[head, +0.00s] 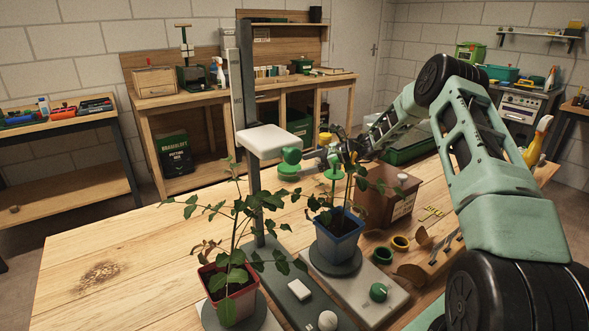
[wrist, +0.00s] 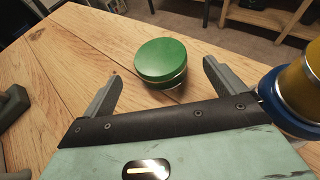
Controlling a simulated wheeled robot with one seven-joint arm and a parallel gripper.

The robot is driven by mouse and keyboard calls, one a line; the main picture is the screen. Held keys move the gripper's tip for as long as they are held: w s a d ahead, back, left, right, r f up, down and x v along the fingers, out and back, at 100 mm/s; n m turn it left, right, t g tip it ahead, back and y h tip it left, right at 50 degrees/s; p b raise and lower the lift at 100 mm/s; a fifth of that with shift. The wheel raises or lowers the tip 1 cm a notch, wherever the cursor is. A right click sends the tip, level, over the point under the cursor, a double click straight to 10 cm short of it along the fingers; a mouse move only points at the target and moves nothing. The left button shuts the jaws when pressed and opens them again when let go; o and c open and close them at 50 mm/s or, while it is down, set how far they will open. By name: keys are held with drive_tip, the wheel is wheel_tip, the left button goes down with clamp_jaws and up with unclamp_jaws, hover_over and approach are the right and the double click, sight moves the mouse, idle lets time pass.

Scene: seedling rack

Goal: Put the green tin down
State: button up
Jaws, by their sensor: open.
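The green tin (wrist: 161,60) shows in the wrist view, upright, with a round green lid and a shiny metal band below it. It appears to stand on the wooden table (wrist: 60,75). My gripper (wrist: 162,70) is open, with one grey finger on each side of the tin and visible gaps between them.
A yellow and blue object (wrist: 300,88) is close to my gripper's right side in the wrist view. In the head view, a plant in a blue pot (head: 338,238) and one in a red pot (head: 233,292) stand in front.

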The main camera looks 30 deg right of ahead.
drive_tip(key=v, duration=0.5)
drive_tip(key=shift+s, duration=0.1)
drive_tip(key=shift+r, duration=0.2)
